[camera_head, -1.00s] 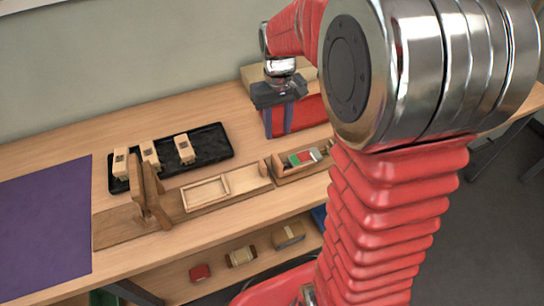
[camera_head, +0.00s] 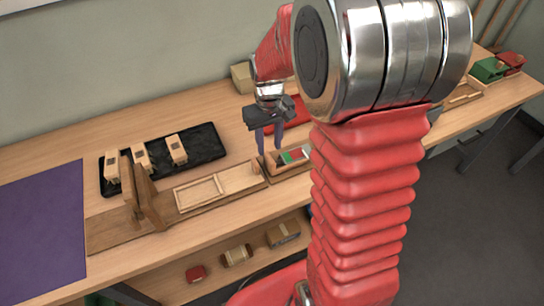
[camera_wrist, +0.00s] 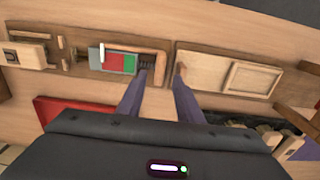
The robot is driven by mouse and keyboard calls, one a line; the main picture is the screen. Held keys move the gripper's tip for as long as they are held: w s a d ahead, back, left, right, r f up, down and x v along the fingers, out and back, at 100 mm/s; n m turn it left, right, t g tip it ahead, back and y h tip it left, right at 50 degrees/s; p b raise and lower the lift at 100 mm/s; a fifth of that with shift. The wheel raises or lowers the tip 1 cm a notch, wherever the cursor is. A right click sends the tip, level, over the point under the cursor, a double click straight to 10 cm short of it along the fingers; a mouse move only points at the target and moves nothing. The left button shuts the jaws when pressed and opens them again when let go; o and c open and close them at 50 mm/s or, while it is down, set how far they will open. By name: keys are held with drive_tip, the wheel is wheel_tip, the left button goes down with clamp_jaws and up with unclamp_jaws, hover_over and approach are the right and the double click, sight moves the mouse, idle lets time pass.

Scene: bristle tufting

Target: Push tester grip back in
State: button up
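The tester is a wooden tray (camera_wrist: 120,77) with a red and green scale (camera_wrist: 121,63), a white pointer (camera_wrist: 103,50) and a dark spring-like part. In the head view the tester (camera_head: 288,176) sits right of the long board, partly behind my arm. In the wrist view a rod and small wooden pieces (camera_wrist: 66,50) lead from its left end to a wooden block (camera_wrist: 26,53); I cannot tell for sure which piece is the grip. My gripper (camera_wrist: 160,76) is open, fingers apart, over the tester's spring end and the board's end. It also shows in the head view (camera_head: 268,148).
A long wooden board (camera_head: 110,231) with a frame and upright posts (camera_head: 147,198) lies to the left. A black tray (camera_head: 205,142) holds several wooden blocks. A purple mat (camera_head: 40,225) covers the left table end. A red thing (camera_wrist: 75,110) lies near my gripper.

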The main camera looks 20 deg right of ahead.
sight(270, 157)
wheel_tip(270, 157, down, 7)
idle(0.4)
drive_tip(key=shift+c, duration=0.6)
clamp_jaws()
